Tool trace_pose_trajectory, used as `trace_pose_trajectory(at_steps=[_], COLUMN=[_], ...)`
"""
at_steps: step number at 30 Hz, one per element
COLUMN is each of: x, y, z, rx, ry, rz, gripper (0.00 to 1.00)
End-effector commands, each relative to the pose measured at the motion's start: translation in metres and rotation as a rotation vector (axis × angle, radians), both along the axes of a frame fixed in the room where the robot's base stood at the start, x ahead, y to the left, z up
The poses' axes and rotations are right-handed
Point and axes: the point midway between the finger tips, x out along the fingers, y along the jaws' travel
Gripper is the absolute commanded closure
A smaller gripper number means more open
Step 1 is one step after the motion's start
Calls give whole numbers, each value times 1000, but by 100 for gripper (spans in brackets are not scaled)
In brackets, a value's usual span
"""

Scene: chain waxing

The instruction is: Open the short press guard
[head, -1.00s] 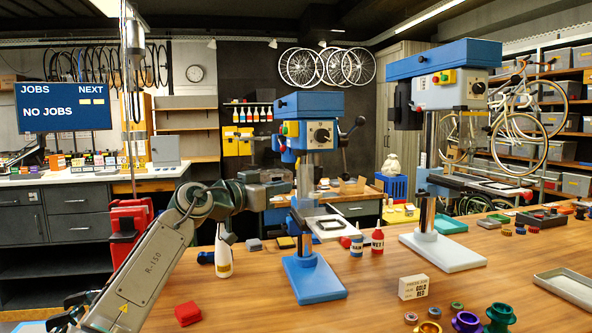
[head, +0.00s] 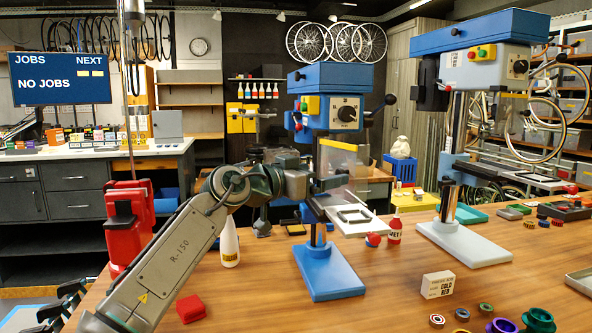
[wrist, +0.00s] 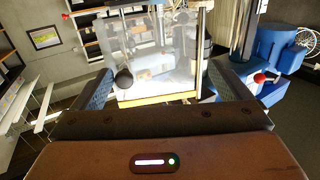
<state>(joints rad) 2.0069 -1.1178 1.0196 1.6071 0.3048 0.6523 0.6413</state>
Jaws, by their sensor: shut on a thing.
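The short press (head: 330,105) is blue, with a grey control face, and stands on a blue foot plate. Its clear guard (head: 340,162), with a yellow strip along the top, hangs below the press head, above the pale work table (head: 360,219). My gripper (head: 328,184) is at the guard's lower left. In the wrist view the clear guard (wrist: 150,50) fills the space between my two fingers (wrist: 160,92), with a yellow edge near me and a black knob (wrist: 124,79) by the left finger. My gripper is shut on the guard; the exact contact is unclear.
A taller blue and grey press (head: 470,70) stands to the right. A red-labelled bottle (head: 395,228) is near the short press's table. A white bottle (head: 229,246), a red block (head: 189,309) and a small box (head: 437,285) are on the wooden bench.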

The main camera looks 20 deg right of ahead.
Motion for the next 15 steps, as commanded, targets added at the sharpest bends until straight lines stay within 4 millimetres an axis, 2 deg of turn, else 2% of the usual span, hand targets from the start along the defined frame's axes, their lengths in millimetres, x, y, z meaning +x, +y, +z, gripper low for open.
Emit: trace_pose_trajectory(at_steps=[1, 5, 7, 9, 11, 15], x=[3, -7, -10, -12, -14, -17], y=[20, 51, 62, 63, 60, 40], z=[-1, 9, 12, 15, 17, 17], rx=[-7, -34, -45, -48, -48, -33], ry=[-1, -6, -9, -11, -14, -15], rz=[27, 33, 35, 35, 31, 20], gripper=[21, 28, 37, 59, 59, 59])
